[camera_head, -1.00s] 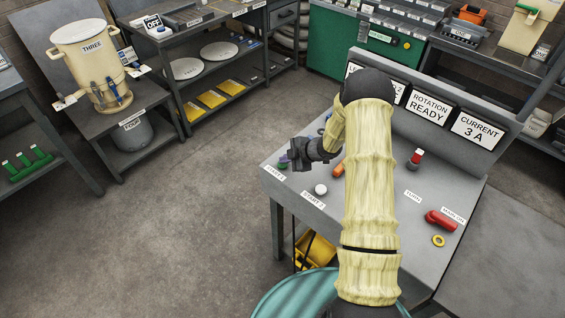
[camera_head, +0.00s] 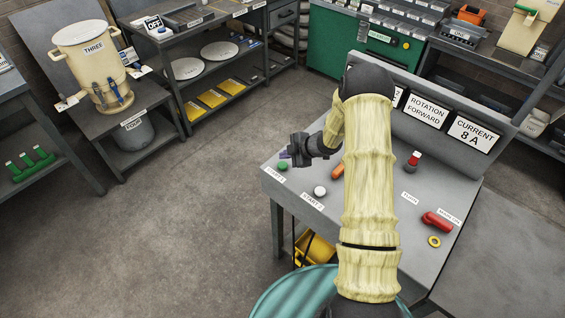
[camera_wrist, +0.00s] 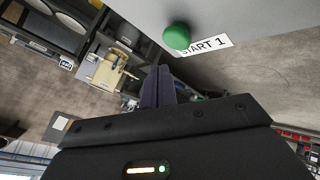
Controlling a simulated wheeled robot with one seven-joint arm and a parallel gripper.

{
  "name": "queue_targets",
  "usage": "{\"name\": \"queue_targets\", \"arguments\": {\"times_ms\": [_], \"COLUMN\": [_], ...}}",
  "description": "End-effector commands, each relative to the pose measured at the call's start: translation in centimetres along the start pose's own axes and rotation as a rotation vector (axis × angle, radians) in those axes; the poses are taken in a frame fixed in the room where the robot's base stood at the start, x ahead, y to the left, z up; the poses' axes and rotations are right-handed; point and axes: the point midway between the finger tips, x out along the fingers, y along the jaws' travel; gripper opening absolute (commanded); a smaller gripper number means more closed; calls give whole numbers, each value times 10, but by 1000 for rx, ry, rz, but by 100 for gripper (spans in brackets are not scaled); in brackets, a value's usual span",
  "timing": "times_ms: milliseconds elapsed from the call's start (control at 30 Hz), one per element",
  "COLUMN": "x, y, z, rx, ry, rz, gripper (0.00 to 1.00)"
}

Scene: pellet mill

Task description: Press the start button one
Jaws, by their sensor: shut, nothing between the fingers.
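The green start button one (camera_head: 282,166) sits at the left corner of the grey control desk (camera_head: 300,180), beside its START 1 label (camera_head: 274,174). In the wrist view the green button (camera_wrist: 177,37) and the START 1 label (camera_wrist: 206,45) are at the top. My gripper (camera_head: 286,154) is shut and empty, just behind the button in the head view. In the wrist view its fingertips (camera_wrist: 158,70) are close together below the button, with a gap in the picture. The display panels read "ROTATION FORWARD" (camera_head: 428,112) and "CURRENT 8 A" (camera_head: 472,134).
A white START 2 button (camera_head: 320,192) and an orange control (camera_head: 338,171) are near my arm. A red-topped switch (camera_head: 413,161), a red handle (camera_head: 437,221) and a yellow ring (camera_head: 434,241) are on the right of the desk. The floor at left is clear.

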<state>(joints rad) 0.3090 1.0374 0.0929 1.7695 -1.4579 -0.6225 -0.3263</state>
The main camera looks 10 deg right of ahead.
Motion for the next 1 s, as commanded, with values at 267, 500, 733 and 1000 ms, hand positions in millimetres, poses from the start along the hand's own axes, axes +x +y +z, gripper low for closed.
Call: {"name": "queue_targets", "arguments": {"times_ms": [267, 500, 733, 1000], "x": [-19, -24, -23, -25], "y": [14, 17, 17, 19], "z": [-14, -17, -17, -18], "rx": [0, 1, 0, 9], "ry": [0, 0, 0, -11], "rz": [0, 0, 0, 5], "gripper": [0, 0, 0, 0]}}
